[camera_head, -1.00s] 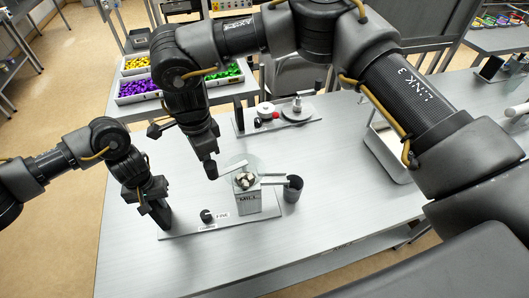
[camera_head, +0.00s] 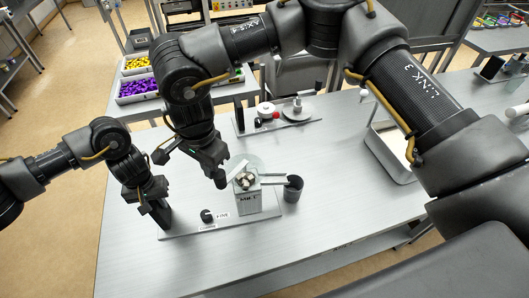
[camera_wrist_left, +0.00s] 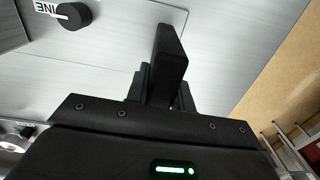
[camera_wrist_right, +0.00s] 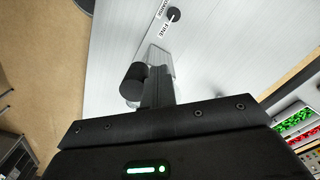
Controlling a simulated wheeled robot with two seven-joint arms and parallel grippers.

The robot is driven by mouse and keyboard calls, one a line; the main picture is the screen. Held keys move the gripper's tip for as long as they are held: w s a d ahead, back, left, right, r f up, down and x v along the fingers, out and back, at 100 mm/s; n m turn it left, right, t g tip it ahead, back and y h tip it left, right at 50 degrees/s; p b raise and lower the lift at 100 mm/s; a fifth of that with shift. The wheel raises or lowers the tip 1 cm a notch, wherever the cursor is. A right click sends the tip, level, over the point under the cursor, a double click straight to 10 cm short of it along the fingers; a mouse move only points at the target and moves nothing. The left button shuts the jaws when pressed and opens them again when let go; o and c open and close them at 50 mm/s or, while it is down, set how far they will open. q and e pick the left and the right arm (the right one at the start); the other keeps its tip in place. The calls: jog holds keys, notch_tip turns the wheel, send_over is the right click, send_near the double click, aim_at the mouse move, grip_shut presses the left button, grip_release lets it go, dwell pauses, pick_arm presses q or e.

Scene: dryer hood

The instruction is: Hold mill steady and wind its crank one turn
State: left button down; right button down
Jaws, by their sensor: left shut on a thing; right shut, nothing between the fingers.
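The mill (camera_head: 248,203) is a light grey box with brownish pieces in its top, upright on a grey base plate (camera_head: 190,229). My left gripper (camera_head: 153,207) is shut on a black upright post (camera_head: 163,217) at the plate's left end; the post fills the jaws in the left wrist view (camera_wrist_left: 170,55).
A black knob (camera_head: 206,215) labelled FINE sits on the plate. Another plate with round parts (camera_head: 280,117) lies behind, and a white tray (camera_head: 388,155) at the right. The front table is clear.

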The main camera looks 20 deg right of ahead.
jog(key=shift+s+d+n, duration=0.4)
jog(key=shift+s+n, duration=0.35)
jog(key=shift+n, duration=0.25)
jog(key=shift+s+d+n, duration=0.35)
jog(key=shift+s+n, duration=0.35)
jog(key=shift+n, duration=0.3)
jog(key=shift+s+d+n, duration=0.55)
jog(key=shift+d+n, duration=0.05)
jog(key=shift+n, duration=0.4)
jog(key=shift+s+d+n, duration=0.55)
jog(key=shift+n, duration=0.45)
jog(key=shift+s+d+n, duration=0.35)
jog(key=shift+d+n, duration=0.4)
jog(key=shift+n, duration=0.25)
jog(key=shift+s+d+n, duration=0.3)
jog(key=shift+d+n, duration=0.4)
jog(key=shift+n, duration=0.3)
jog(key=shift+a, duration=0.1)
notch_tip(320, 180, up, 7)
send_over(217, 176)
jog(key=s+d, duration=0.3)
jog(key=shift+w, duration=0.15)
